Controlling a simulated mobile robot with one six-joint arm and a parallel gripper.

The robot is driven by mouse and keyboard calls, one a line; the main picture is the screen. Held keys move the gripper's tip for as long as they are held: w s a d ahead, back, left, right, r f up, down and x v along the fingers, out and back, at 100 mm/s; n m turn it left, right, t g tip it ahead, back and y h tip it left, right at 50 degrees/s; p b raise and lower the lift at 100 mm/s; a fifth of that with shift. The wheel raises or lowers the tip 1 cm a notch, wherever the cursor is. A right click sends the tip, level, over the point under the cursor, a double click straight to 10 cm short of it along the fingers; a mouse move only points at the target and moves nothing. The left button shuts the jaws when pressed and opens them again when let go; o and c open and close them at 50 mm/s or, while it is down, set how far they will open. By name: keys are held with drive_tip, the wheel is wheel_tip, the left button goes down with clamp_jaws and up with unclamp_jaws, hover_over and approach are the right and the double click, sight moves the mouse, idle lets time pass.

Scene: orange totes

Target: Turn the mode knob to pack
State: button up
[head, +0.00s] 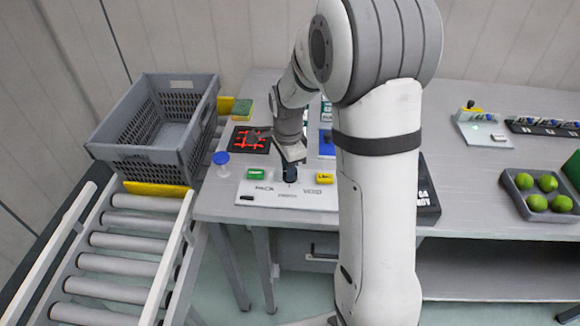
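A white panel (250,199) lies at the front edge of the grey table. It carries small printed labels; the left one (264,188) seems to read PACK, and the right one (312,190) is less clear. A dark upright piece, apparently the mode knob (290,176), stands at the panel's middle between the labels. My gripper (290,164) points down right over it, close or touching. The fingers and the knob's pointer are too small and covered to read, so I cannot tell whether the gripper is shut on it.
A blue-capped jar (221,160) stands left. A grey crate (103,151) rests on the roller conveyor (123,241). A tray (510,190) of green fruit is right. My arm hides the table's middle.

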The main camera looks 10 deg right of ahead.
drive_tip(key=o, duration=0.4)
drive_tip(key=shift+r, duration=3.85)
drive_tip(key=s+r+n+t, duration=0.1)
drive_tip(key=s+n, duration=0.4)
drive_tip(key=s, duration=0.2)
drive_tip(key=s+d+r+n, duration=0.1)
drive_tip(key=s+r+n, duration=0.1)
drive_tip(key=s+n, duration=0.3)
drive_tip(key=s+r+n+t, duration=0.1)
drive_tip(key=s+n, duration=0.4)
drive_tip(key=s, duration=0.4)
drive_tip(key=shift+d+r+n+t, duration=0.15)
drive_tip(key=shift+d+n+t, duration=0.15)
drive_tip(key=shift+d+n, duration=0.1)
